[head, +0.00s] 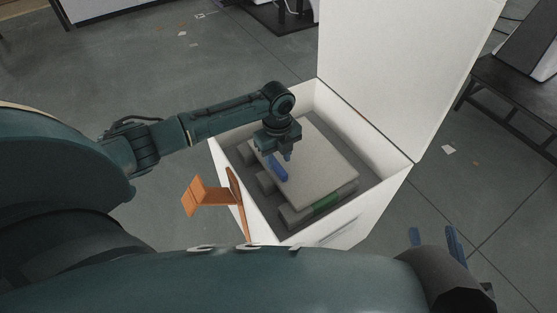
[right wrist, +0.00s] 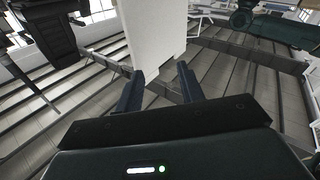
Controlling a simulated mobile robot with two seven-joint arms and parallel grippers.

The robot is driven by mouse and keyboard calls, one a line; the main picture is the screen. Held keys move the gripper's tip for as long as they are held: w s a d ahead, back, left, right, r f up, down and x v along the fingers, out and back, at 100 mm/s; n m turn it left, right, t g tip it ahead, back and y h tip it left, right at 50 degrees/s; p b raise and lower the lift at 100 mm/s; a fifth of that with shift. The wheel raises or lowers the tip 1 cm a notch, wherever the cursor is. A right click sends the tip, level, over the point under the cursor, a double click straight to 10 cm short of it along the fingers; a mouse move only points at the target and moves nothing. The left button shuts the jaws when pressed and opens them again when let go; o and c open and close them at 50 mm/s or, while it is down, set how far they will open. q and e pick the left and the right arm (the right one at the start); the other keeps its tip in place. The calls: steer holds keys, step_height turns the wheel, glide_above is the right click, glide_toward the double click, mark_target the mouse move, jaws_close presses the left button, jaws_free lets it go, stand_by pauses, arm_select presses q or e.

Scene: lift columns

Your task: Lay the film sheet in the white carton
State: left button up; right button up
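The white carton (head: 388,184) stands open on the floor, its tall lid raised at the back. A pale grey sheet (head: 318,158), which looks like the film sheet, lies flat inside on grey blocks. My left gripper (head: 277,155) is inside the carton, over the sheet's left part. Its small fingers look apart, with nothing visible between them; contact with the sheet is unclear. My right gripper (head: 434,238) is open and empty outside the carton, at the front right. Its spread fingers also show in the right wrist view (right wrist: 159,88).
A blue piece (head: 279,170) and a green piece (head: 327,203) show at the sheet's edges. An orange bracket (head: 207,197) is at the carton's left front wall. A dark bench (head: 512,100) stands to the right.

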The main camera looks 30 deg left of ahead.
arm_select(q)
step_height(320, 180, up, 9)
steer(key=p, duration=0.3)
steer(key=s+d+f+n+t+h, duration=0.2)
steer(key=s+d+n+t+h, duration=0.15)
steer(key=d, duration=0.45)
steer(key=s+d+f+n+t+h, duration=0.2)
steer(key=s+d+n+t, duration=0.15)
steer(key=d, duration=0.45)
steer(key=s+a+r+n+t, duration=0.3)
steer(key=s+r+n+t, duration=0.5)
steer(key=r+n, duration=0.3)
step_height(320, 180, up, 2)
steer(key=shift+s+r+t, duration=0.15)
steer(key=shift+s+t, duration=0.15)
steer(key=shift+s, duration=0.5)
arm_select(e)
steer(key=shift+d+f+m+g+h, duration=0.1)
steer(key=shift+d+m+g+h, duration=0.3)
steer(key=shift+g+h, duration=0.2)
steer(key=shift+d+f+m+g+h, duration=0.1)
steer(key=shift+d+m+g+h, duration=0.15)
steer(key=shift+m+g+h, duration=0.25)
arm_select(q)
steer(key=shift+d, duration=0.1)
